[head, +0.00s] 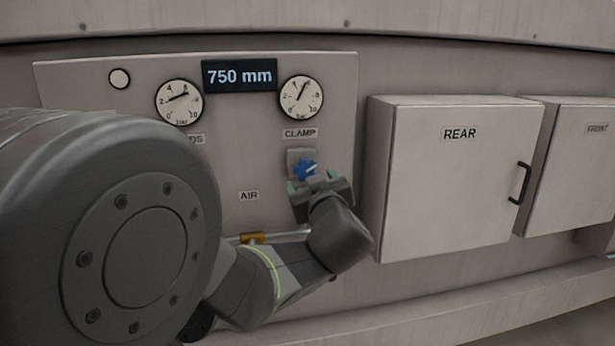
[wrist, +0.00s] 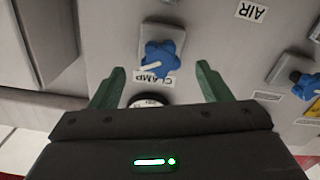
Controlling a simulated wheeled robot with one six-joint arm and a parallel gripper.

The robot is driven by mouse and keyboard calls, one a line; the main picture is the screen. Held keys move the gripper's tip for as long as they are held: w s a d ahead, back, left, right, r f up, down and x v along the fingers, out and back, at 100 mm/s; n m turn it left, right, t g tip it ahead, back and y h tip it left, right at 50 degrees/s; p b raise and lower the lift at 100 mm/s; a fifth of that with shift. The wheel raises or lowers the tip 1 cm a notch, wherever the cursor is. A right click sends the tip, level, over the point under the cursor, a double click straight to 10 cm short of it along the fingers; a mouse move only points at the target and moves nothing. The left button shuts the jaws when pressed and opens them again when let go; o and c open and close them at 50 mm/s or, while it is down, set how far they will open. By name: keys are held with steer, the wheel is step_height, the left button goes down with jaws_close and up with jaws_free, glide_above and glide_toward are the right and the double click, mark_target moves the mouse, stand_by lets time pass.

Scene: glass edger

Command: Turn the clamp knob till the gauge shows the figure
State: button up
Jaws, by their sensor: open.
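The blue clamp knob (head: 304,170) sits on a small grey plate below the CLAMP label (head: 300,133). Its white mark points right and slightly up in the head view. The knob also shows in the wrist view (wrist: 163,54). My gripper (head: 312,181) is open, its green fingers apart. In the wrist view my gripper (wrist: 160,68) has the knob between and just beyond its fingertips, with no contact visible. The clamp gauge (head: 301,97) has its needle up and slightly right, near 6. The display (head: 240,75) reads 750 mm.
A second gauge (head: 179,102) stands left of the display, its label partly hidden by my arm. A REAR box (head: 450,180) with a handle juts out to the right of the knob. Another blue knob (wrist: 306,87) shows near the AIR label in the wrist view.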

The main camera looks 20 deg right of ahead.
mark_target(307, 173)
steer(key=v, duration=0.7)
steer(key=shift+s, duration=0.25)
steer(key=shift+w, duration=0.15)
steer(key=x, duration=1.3)
steer(key=shift+w, duration=0.3)
steer(key=shift+s, duration=0.1)
